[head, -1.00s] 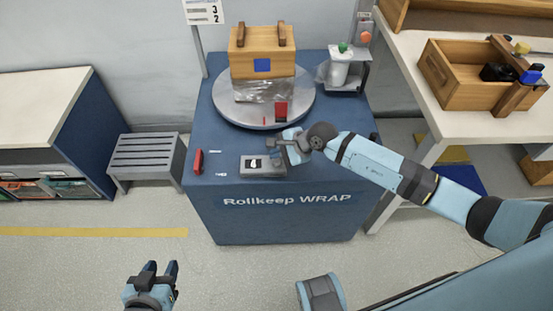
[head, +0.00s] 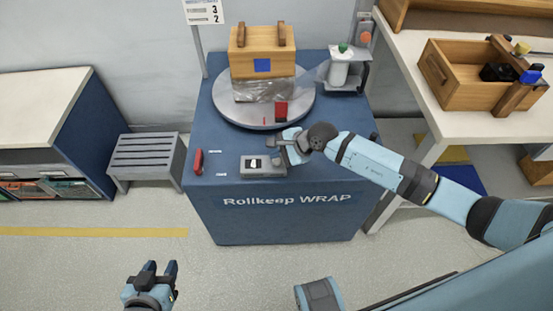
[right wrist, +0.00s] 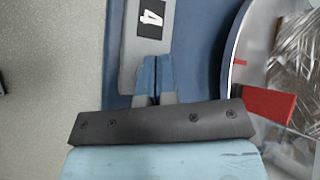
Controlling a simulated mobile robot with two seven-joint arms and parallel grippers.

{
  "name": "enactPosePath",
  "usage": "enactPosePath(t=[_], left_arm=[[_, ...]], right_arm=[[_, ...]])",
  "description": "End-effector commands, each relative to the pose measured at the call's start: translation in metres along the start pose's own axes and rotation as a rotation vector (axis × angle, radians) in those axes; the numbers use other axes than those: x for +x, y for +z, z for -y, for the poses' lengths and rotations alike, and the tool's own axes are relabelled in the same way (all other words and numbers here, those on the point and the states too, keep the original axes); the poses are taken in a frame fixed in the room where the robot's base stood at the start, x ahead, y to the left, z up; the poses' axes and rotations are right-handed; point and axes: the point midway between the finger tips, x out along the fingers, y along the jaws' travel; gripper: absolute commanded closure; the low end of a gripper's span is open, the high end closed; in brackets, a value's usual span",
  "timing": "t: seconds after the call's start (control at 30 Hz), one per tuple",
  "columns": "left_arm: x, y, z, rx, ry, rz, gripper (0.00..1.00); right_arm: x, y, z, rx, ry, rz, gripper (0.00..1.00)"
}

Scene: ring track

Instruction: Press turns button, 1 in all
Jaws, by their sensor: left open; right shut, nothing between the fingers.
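A small grey control box (head: 263,172) lies on the front of the blue wrapping machine's top. My left gripper (head: 160,268) is open and empty, low in front of the machine.
A wooden box (head: 262,55) with wrap around its lower part stands on the round turntable (head: 228,103). A red handle (head: 198,162) sits left of the control box. A stand with a white bottle (head: 339,70) is at the back right. A slatted bench (head: 146,152) is at left.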

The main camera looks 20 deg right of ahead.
Motion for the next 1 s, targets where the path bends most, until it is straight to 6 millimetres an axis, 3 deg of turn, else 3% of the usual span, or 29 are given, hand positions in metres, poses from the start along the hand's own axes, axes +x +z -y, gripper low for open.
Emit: enactPosePath(t=[1.0], left_arm=[[0.0047, 0.0061, 0.0005, 0.0, 0.0, -0.006, 0.57]], right_arm=[[0.009, -0.0066, -0.0065, 0.0, 0.0, 0.0, 1.0]])
